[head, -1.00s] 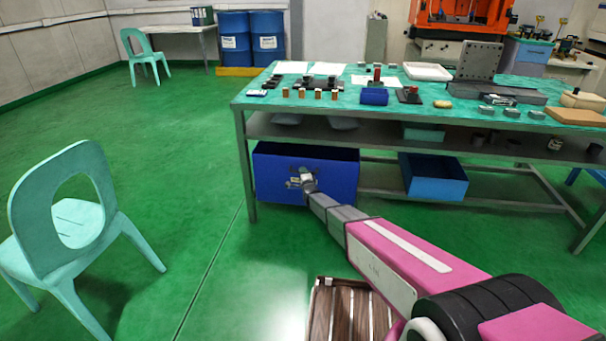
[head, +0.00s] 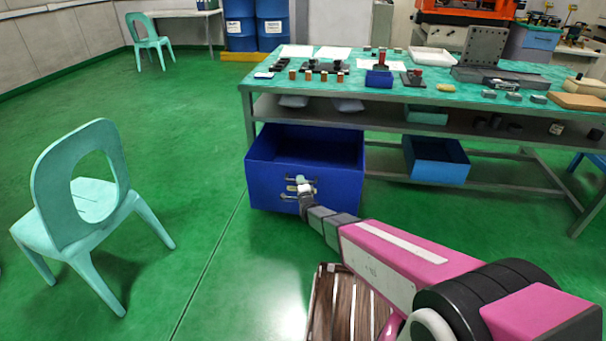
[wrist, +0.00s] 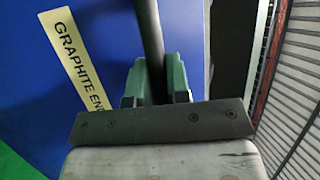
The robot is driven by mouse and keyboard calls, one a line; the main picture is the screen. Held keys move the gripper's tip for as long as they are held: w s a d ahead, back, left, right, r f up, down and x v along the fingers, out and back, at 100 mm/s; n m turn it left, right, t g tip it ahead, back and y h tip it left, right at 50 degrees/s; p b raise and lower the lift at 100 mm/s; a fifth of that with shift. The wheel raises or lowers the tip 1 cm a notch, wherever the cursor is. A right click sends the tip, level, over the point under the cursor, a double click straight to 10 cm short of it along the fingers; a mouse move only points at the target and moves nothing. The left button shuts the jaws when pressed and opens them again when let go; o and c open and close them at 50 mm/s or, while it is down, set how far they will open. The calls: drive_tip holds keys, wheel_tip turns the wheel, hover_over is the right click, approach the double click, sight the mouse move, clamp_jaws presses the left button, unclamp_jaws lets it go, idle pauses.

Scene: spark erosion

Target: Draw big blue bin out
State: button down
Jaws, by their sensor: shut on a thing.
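The big blue bin (head: 267,181) stands under the workbench at its left end, its front sticking out past the bench's front edge and its open top showing an empty-looking inside. My gripper (head: 301,188) is at the front face of the bin, shut on its handle. In the wrist view, the dark bar of the handle (wrist: 150,45) runs between the green fingers of my gripper (wrist: 159,80). A cream label (wrist: 75,60) reading "GRAPHITE EN…" is on the blue face (wrist: 205,40) beside it; the rest of the label is hidden.
The workbench (head: 400,97) carries small parts, papers and trays. A lighter blue bin (head: 436,168) sits on the lower shelf to the right. A wooden slatted crate (head: 340,305) is on the floor close to me. A teal chair (head: 95,205) stands left. Green floor between is clear.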

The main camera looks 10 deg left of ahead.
drive_tip(key=s, duration=1.8)
drive_tip(key=c, duration=1.1)
unclamp_jaws()
